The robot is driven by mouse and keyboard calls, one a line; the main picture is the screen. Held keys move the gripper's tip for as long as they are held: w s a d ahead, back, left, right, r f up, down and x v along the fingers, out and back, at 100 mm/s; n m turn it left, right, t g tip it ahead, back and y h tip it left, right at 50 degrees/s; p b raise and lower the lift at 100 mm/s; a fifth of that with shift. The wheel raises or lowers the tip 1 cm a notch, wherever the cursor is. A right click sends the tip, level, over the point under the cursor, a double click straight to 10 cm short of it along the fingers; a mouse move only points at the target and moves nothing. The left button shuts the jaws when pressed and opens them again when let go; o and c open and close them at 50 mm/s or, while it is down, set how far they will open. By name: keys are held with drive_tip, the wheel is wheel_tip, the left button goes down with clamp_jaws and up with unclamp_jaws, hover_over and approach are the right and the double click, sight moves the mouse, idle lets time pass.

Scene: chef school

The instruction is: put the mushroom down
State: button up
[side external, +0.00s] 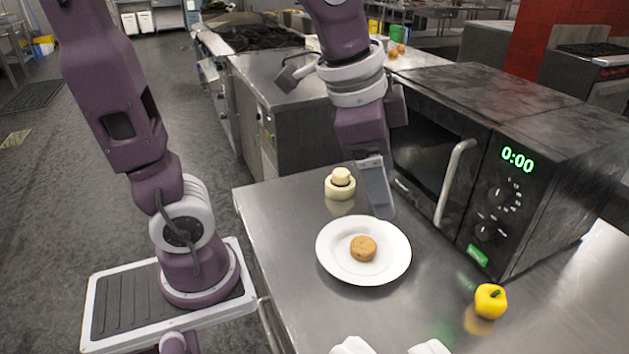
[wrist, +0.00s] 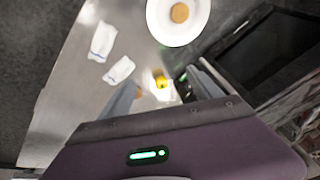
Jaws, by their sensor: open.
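The pale cream mushroom (side external: 340,184) stands upright on the steel counter, behind the plate in the side view. I cannot make it out in the wrist view. My gripper (side external: 376,188) is low over the counter, just right of the mushroom in the side view; one grey finger shows clearly there. I cannot tell whether that finger touches the mushroom. In the wrist view my gripper (wrist: 165,84) has its two fingers spread apart, with nothing visibly held between them.
A white plate (side external: 334,262) with a round brown item (side external: 363,248) lies in front of my gripper. A microwave (side external: 560,135) stands close on the right. A yellow pepper (side external: 490,301) and two white cloths (wrist: 103,41) lie on the counter (side external: 290,235).

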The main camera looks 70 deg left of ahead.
drive_tip(key=s+a+n, duration=0.2)
drive_tip(key=s+n, duration=0.1)
drive_tip(key=s, duration=0.2)
drive_tip(key=s+a+f+n+t, duration=0.1)
drive_tip(key=s+a+n, duration=0.2)
drive_tip(key=s, duration=0.3)
drive_tip(key=shift+n+t, duration=0.3)
drive_tip(key=shift+n, duration=0.1)
